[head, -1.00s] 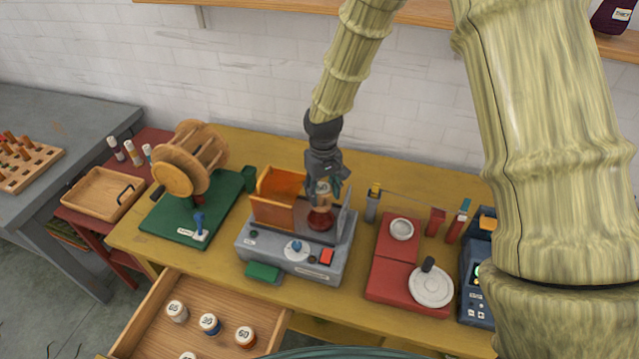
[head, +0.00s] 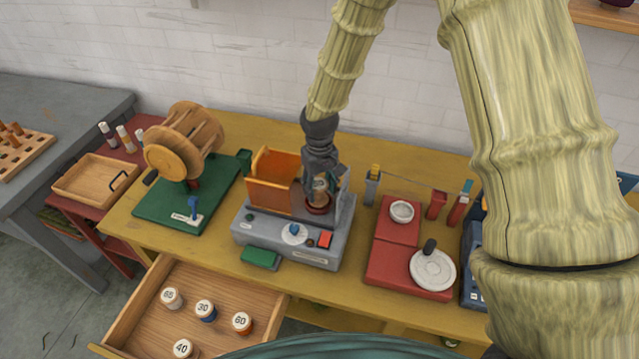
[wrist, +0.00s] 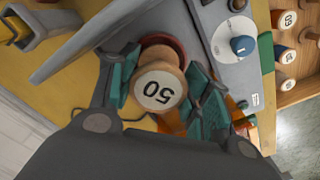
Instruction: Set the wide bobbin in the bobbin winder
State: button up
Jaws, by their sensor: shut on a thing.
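The bobbin winder (head: 262,232) is a grey machine with an orange open guard, a blue-pointer dial and a red button. My gripper (head: 320,180) is over its right side. In the wrist view my gripper (wrist: 160,84) has its green fingers shut on a wooden bobbin (wrist: 158,92) marked 50, seen from its top end. The bobbin also shows in the head view (head: 319,187), upright just at the winder's dark red round seat (head: 318,208). In the wrist view the seat (wrist: 165,43) is partly hidden behind the bobbin. I cannot tell whether the bobbin rests in it.
An open drawer (head: 150,312) at front left holds several numbered bobbins. A green stand with a wooden reel (head: 172,162) is left of the winder. A red device (head: 393,262) stands to its right. The orange guard (head: 268,190) is close beside my gripper.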

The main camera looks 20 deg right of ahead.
jog(key=shift+f, duration=0.3)
jog(key=o, duration=1.1)
jog(key=shift+c, duration=0.2)
jog(key=shift+r, duration=0.1)
